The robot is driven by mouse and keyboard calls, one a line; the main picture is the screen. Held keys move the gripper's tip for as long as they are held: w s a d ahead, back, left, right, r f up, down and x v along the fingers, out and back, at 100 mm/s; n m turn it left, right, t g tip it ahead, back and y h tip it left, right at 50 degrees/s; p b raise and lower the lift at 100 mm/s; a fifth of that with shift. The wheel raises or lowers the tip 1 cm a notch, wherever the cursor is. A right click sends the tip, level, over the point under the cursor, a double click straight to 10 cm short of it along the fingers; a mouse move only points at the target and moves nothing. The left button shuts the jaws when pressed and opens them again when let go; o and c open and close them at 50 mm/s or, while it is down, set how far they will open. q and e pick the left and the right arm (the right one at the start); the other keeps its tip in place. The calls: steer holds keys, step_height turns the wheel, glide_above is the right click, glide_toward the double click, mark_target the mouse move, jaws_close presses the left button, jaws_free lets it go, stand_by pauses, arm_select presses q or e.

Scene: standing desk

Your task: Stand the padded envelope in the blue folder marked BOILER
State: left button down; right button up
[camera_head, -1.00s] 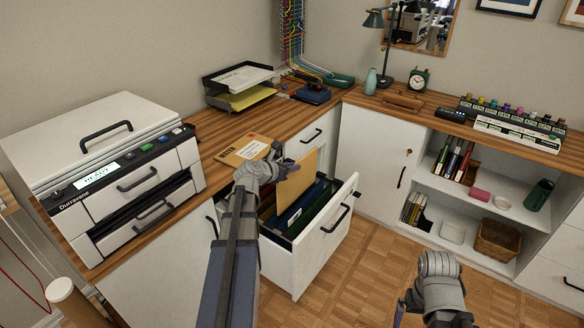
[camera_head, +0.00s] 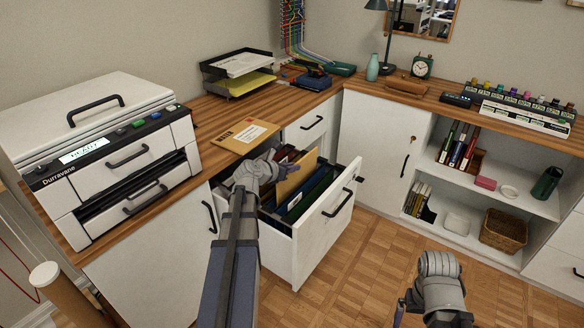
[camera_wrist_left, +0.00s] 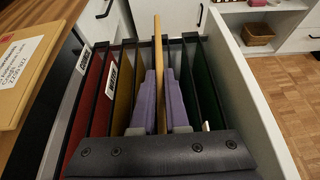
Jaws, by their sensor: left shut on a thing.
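My left gripper (camera_head: 287,166) is shut on the tan padded envelope (camera_head: 297,177) and holds it upright over the open file drawer. In the left wrist view the envelope (camera_wrist_left: 158,45) stands edge-on between the purple fingers (camera_wrist_left: 164,100), its lower part down among the hanging folders. A blue folder (camera_head: 297,207) lies on its green-folder side. I cannot read BOILER on any tab, nor tell which pocket the envelope's hidden lower edge is in. My right gripper (camera_head: 408,303) is at the lower right, apart from the drawer; its jaws are not clear.
The drawer (camera_head: 325,225) also holds red (camera_wrist_left: 95,95), yellow (camera_wrist_left: 124,90) and green (camera_wrist_left: 203,85) folders. Another labelled envelope (camera_head: 232,141) lies on the desk beside it. A printer (camera_head: 110,150) stands left. Open shelves are at right, and the floor before the drawer is clear.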

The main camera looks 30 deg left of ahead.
arm_select(q)
steer(key=shift+f, duration=0.35)
steer(key=c, duration=0.8)
jaws_free()
steer(key=shift+c, duration=0.2)
steer(key=p+v, duration=0.3)
steer(key=v, duration=0.4)
steer(key=shift+s+r, duration=0.15)
steer(key=shift+s, duration=0.25)
steer(key=shift+a, duration=0.1)
